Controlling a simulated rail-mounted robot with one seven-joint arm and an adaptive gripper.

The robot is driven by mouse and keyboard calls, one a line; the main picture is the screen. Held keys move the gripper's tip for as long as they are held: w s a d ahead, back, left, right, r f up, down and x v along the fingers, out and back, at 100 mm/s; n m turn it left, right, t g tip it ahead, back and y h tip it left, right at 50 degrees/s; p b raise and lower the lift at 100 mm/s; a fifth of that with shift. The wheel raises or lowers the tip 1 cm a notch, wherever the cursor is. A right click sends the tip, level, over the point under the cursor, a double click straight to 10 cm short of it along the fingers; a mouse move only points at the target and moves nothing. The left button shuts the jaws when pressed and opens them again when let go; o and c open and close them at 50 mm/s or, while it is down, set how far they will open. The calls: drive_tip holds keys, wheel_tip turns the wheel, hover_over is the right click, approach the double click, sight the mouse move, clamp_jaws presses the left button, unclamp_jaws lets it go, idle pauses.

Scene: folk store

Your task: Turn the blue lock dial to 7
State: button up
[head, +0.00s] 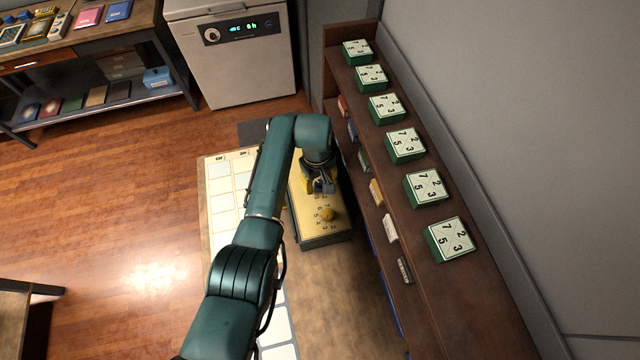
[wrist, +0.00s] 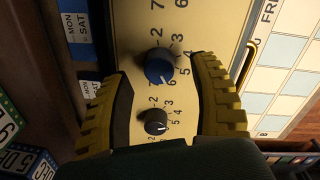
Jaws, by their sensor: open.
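The blue lock dial (wrist: 159,66) is a round knob on the pale yellow face of the lock box (wrist: 128,28), with printed numbers around it. A pale mark shows at its lower right edge in the wrist view; the number it points to is hard to read. My gripper (wrist: 161,70) is open, its yellow ridged fingers to the left and right of the blue dial with gaps on both sides. In the head view my gripper (head: 320,186) hangs over the box and mostly hides the blue dial.
A dark dial (wrist: 156,122) sits close below the blue one, between the fingers. A brown shelf (head: 420,290) with several green number blocks stands close on the right. A calendar board (head: 222,205) lies left.

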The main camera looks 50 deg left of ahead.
drive_tip(key=shift+w+f, duration=0.1)
drive_tip(key=shift+f, duration=1.35)
drive_tip(key=shift+c, duration=0.3)
clamp_jaws()
